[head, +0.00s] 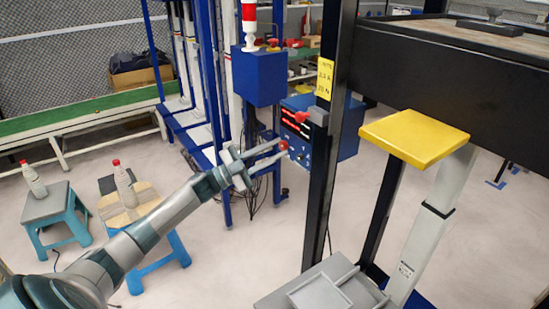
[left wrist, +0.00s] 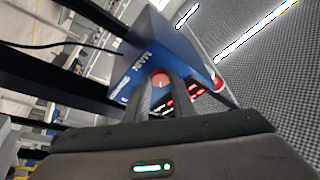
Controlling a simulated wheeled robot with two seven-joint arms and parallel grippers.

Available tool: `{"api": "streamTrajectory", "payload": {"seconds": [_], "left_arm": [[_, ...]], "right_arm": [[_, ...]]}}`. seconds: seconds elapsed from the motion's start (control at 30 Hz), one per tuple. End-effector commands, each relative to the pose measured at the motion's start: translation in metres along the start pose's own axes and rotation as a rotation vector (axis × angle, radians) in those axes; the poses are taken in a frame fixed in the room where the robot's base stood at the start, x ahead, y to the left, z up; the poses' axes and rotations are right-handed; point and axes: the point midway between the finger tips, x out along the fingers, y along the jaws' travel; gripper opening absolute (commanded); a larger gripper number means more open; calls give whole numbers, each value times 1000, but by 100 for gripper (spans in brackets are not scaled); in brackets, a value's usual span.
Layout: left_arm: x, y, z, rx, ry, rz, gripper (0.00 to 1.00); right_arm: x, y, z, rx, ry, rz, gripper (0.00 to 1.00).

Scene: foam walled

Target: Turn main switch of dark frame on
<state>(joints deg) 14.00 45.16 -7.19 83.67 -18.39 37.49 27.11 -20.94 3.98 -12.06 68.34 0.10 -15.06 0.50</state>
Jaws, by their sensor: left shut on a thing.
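A blue control box (head: 345,141) with a dark front panel stands by the black post of the dark frame (head: 322,185). A red round switch knob (head: 283,145) is low on its panel. My left gripper (head: 285,150) reaches it from the left, its fingertips at the knob. In the left wrist view, the red knob (left wrist: 160,78) sits between the two fingers (left wrist: 163,92), which are shut on it. White lettering reading MAIN is on the blue box (left wrist: 150,50) beside it. The knob's exact turn angle is hard to tell. My right gripper is not in view.
Another red knob (head: 301,117) is higher on the panel, also in the left wrist view (left wrist: 217,83). A yellow label (head: 325,78) is on the black post. A yellow pad (head: 415,137) juts out at right. Stools with bottles (head: 125,185) stand at left.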

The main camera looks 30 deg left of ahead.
Motion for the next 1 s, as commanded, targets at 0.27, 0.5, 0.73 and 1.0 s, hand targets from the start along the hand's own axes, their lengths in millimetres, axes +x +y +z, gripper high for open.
{"api": "streamTrajectory", "payload": {"seconds": [0.27, 0.5, 0.73, 1.0], "left_arm": [[-1, -2, 2, 244, 14, 103, 0], [0, -5, 1, 439, 27, 187, 0], [0, -6, 0, 573, 35, 243, 0], [1, -7, -1, 642, 40, 273, 0]], "right_arm": [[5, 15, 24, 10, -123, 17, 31], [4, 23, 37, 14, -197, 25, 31], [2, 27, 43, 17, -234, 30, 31], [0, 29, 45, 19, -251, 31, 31]]}}
